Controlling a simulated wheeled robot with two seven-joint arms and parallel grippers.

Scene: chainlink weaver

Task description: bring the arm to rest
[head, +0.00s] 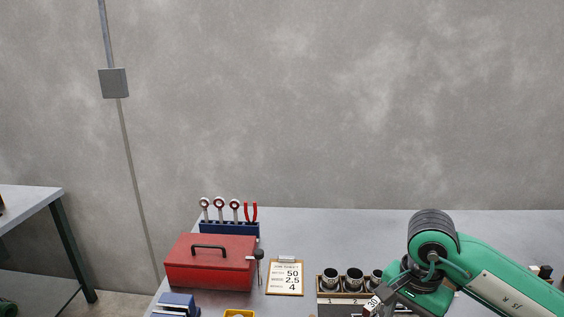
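My green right arm (500,277) comes in from the right and bends down over the right half of the workbench. Its wrist end (418,280) hangs low beside the row of dark cups, near the picture's bottom edge. The fingertips of my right gripper are not clearly seen, so I cannot tell whether they are open or shut. A small white piece with dark marks (372,305) shows just left of the wrist; I cannot tell whether it is held. My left gripper is out of view.
The grey workbench (330,230) carries a red toolbox (210,262), a blue tool rack (230,229), a clipboard (285,277) and a numbered holder (332,299) with dark cups (330,277). Blue (178,302) and yellow (239,314) items sit in front. The bench's back middle is clear.

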